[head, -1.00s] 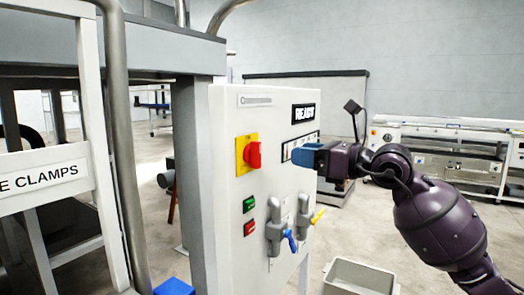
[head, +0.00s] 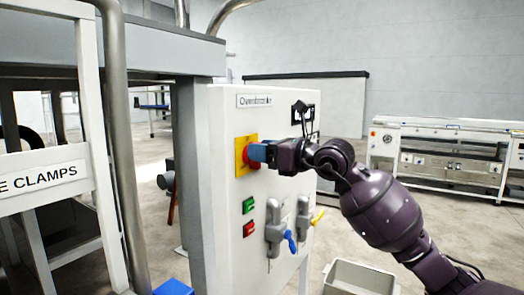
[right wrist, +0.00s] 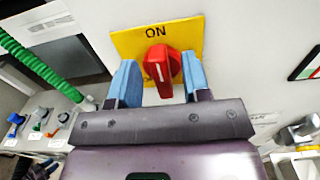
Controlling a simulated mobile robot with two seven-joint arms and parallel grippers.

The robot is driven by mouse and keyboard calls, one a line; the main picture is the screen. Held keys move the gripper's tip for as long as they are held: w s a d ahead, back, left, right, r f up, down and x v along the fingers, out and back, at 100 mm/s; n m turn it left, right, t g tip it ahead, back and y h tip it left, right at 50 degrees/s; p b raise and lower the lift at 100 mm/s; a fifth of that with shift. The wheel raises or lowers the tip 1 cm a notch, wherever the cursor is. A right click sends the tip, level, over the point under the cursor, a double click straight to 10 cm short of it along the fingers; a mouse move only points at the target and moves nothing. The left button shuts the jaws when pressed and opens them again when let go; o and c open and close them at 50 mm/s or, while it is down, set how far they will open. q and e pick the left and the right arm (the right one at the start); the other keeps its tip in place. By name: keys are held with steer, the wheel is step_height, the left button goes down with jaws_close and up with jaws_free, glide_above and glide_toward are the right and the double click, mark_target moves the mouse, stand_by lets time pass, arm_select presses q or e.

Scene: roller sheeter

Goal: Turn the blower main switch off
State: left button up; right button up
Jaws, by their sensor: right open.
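The main switch is a red rotary knob (right wrist: 162,70) on a yellow plate (head: 240,156) on the front of a white control cabinet (head: 222,215). In the head view the right gripper (head: 257,153) covers most of the knob.
Below the switch are a green button (head: 248,205), a red button (head: 249,228), and grey valves with a blue lever (head: 290,241) and a yellow lever (head: 317,216). A grey bin (head: 358,278) stands on the floor at right. A metal post (head: 118,150) stands left of the cabinet.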

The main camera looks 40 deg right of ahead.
steer(key=shift+w, duration=0.1)
jaws_close()
stand_by(0.3)
